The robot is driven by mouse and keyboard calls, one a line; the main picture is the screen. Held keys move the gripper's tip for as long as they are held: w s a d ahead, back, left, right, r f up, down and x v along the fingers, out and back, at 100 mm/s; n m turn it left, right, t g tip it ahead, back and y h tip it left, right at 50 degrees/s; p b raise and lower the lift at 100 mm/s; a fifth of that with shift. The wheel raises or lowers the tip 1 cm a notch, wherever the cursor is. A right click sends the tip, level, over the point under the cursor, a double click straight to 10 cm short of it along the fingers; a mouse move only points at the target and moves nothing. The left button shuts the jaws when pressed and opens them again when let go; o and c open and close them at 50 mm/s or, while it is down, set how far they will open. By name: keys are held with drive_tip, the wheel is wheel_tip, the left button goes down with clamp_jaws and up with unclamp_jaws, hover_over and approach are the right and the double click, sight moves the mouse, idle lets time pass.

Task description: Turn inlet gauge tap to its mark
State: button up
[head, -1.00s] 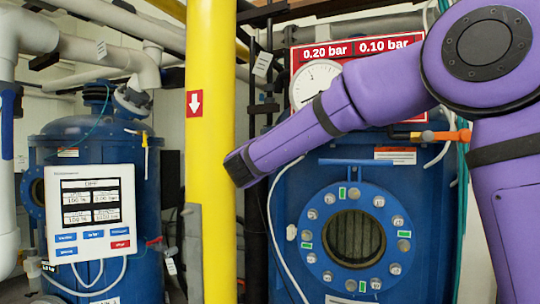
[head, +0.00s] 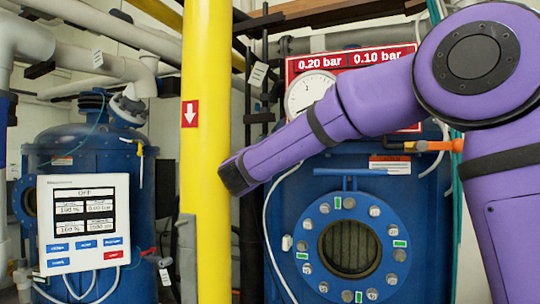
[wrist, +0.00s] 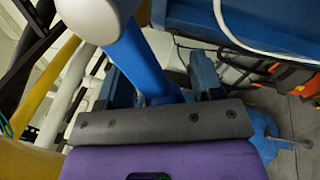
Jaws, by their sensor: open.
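In the head view, a tap with an orange handle (head: 437,146) sticks out below the right end of the red pressure sign (head: 345,62). Its handle lies about level. A round white gauge (head: 309,93) is on the sign, partly covered by my arm. I cannot tell whether this tap belongs to that gauge, and its mark is not readable. My gripper (wrist: 158,72) shows in the wrist view, with two bluish fingers apart beyond a grey bar. A blue pipe (wrist: 130,62) runs across the space near the fingers; contact cannot be judged. The gripper's end is hidden in the head view.
A yellow pipe (head: 207,150) stands upright beside my arm. A blue vessel (head: 410,200) with a round bolted window (head: 350,247) is behind my arm. A white control box (head: 84,222) is at left. Loose cables hang near the vessel. Grey floor (wrist: 300,115) shows at right in the wrist view.

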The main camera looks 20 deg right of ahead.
drive_tip(key=s+r, duration=0.2)
drive_tip(key=s, duration=0.6)
drive_tip(key=s+r, duration=0.2)
drive_tip(key=s, duration=0.6)
drive_tip(key=shift+d+r, duration=0.35)
drive_tip(key=shift+d, duration=0.05)
